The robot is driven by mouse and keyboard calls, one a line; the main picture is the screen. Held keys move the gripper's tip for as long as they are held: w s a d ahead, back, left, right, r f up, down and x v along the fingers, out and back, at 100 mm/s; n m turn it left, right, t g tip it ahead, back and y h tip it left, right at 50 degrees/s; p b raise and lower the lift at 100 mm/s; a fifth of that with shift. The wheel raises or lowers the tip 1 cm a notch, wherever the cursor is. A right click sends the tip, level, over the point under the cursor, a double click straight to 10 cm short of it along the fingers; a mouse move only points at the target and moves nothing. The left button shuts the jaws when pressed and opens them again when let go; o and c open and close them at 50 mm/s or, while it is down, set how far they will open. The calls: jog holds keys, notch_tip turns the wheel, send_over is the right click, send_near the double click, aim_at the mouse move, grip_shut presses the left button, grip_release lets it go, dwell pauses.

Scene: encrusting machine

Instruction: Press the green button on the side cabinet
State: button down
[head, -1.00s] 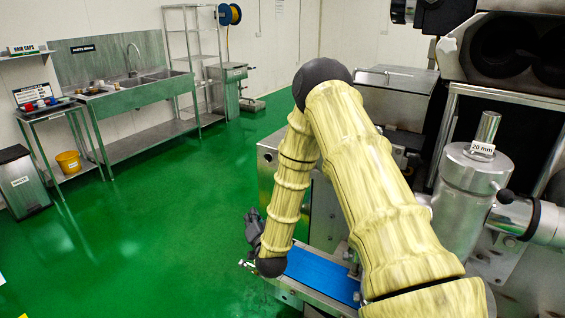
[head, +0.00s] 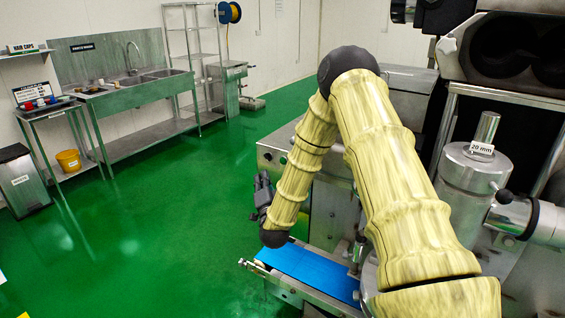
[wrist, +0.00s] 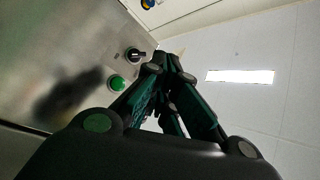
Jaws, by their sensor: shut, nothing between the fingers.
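The green button (wrist: 117,83) shows in the wrist view on a brushed steel cabinet face (wrist: 60,50), just left of my gripper's fingers. My gripper (wrist: 172,62) is shut and empty, its fingertips beside and apart from the button. In the head view my gripper (head: 262,190) hangs at the end of my arm, left of the steel cabinet (head: 275,157). The button itself cannot be made out in the head view.
A blue conveyor belt (head: 310,270) lies below my arm. The green floor on the left is open.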

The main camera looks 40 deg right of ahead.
aim_at(283, 161)
jog(key=shift+w+d, duration=0.5)
jog(key=shift+d, duration=0.75)
jog(key=shift+w+d, duration=0.55)
jog(key=shift+d, duration=0.65)
jog(key=shift+w+d, duration=0.5)
jog(key=shift+d, duration=0.75)
jog(key=shift+d, duration=0.1)
jog(key=shift+w+d+b, duration=0.1)
jog(key=shift+d+b, duration=0.15)
jog(key=shift+b, duration=0.05)
